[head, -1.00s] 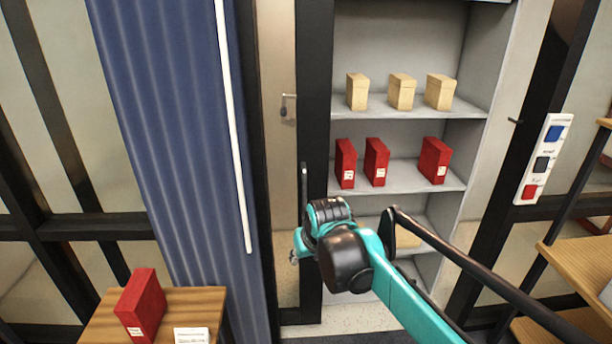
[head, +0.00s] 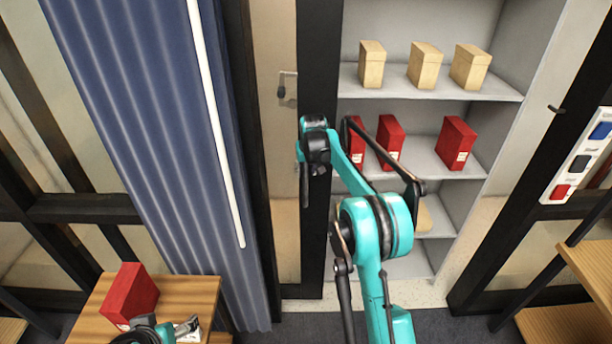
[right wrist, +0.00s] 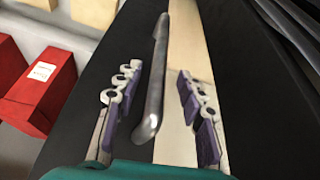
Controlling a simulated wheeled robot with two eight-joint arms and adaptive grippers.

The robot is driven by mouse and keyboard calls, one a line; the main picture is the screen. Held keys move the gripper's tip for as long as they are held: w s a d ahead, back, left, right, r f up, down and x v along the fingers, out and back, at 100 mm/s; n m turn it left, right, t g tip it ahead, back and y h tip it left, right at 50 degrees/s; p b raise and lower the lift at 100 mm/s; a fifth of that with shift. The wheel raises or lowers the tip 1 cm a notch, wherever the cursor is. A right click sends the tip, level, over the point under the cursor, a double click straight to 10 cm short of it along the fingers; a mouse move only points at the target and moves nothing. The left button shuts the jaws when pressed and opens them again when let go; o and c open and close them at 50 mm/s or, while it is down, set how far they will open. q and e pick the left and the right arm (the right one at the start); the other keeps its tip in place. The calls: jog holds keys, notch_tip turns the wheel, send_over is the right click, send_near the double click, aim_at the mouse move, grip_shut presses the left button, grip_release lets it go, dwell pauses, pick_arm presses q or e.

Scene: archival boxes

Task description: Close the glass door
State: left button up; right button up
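The glass door shows in the head view as a narrow pale pane (head: 272,205) with a dark frame (head: 319,60), left of the shelves. Its upright metal bar handle also shows in the right wrist view (right wrist: 157,75). My right gripper (right wrist: 160,105) is open, with its purple-padded fingers on either side of the handle's lower end and visible gaps to both. In the head view my right gripper (head: 306,172) is at the door frame, partly hidden by its own wrist. My left gripper (head: 187,327) is low at the left, by the wooden table; its fingers are too small to read.
Grey shelves (head: 400,90) hold beige boxes (head: 424,66) and red boxes (head: 455,143). A red box (head: 130,292) stands on a wooden table (head: 185,292) at the lower left. A blue curtain (head: 130,120) hangs left of the door. A switch panel (head: 580,160) is at the right.

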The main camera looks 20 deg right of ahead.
aim_at(306, 174)
jog(key=x, duration=0.6)
jog(key=shift+b, duration=0.3)
jog(key=shift+r, duration=0.1)
grip_shut()
